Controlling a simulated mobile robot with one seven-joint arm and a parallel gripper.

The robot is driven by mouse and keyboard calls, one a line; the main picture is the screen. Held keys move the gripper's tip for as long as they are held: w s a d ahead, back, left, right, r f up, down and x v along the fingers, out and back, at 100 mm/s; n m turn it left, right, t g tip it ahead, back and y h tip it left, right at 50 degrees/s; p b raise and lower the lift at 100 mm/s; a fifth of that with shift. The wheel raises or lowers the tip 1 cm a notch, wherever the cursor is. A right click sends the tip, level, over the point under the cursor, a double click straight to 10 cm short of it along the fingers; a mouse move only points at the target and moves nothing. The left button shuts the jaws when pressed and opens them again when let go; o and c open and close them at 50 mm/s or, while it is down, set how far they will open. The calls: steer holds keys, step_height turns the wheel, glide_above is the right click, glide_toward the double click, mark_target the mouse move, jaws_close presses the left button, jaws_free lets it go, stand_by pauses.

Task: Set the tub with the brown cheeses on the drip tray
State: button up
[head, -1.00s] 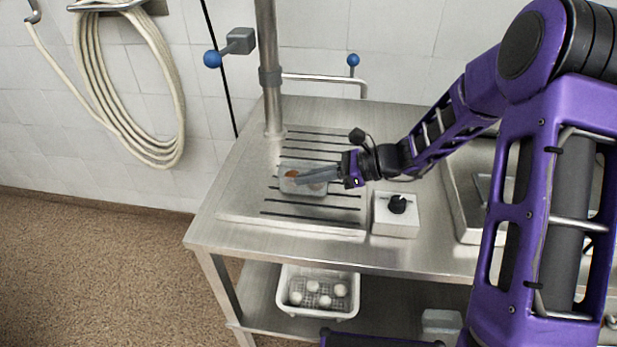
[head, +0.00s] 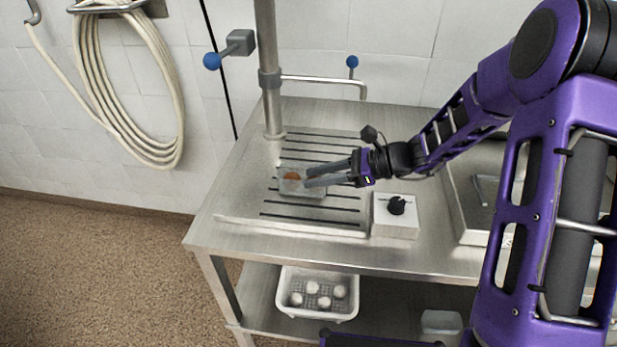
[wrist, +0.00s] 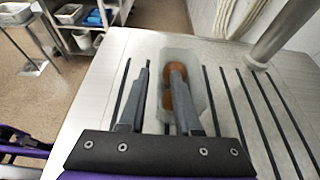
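The clear tub (head: 302,192) stands on the slotted drip tray (head: 290,221), toward its left side. At least one round brown cheese (head: 291,176) shows inside it. In the wrist view, the tub (wrist: 204,112) holds brown cheeses (wrist: 191,112), partly hidden by a finger. My gripper (head: 307,176) is open, its fingers spread at the tub's right end. In the wrist view, my gripper (wrist: 160,70) has one finger over the tub's inside and the other beside its wall. I cannot tell whether either finger touches it.
A white box with a black knob (head: 396,212) stands right of the tray. A steel post (head: 269,80) rises behind it. A white perforated basket (head: 318,307) with several pale cheeses is on the lower shelf. A sink basin (head: 468,220) lies at the right.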

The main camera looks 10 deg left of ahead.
steer(key=v, duration=0.9)
steer(key=shift+d, duration=0.35)
steer(key=shift+a+r, duration=0.15)
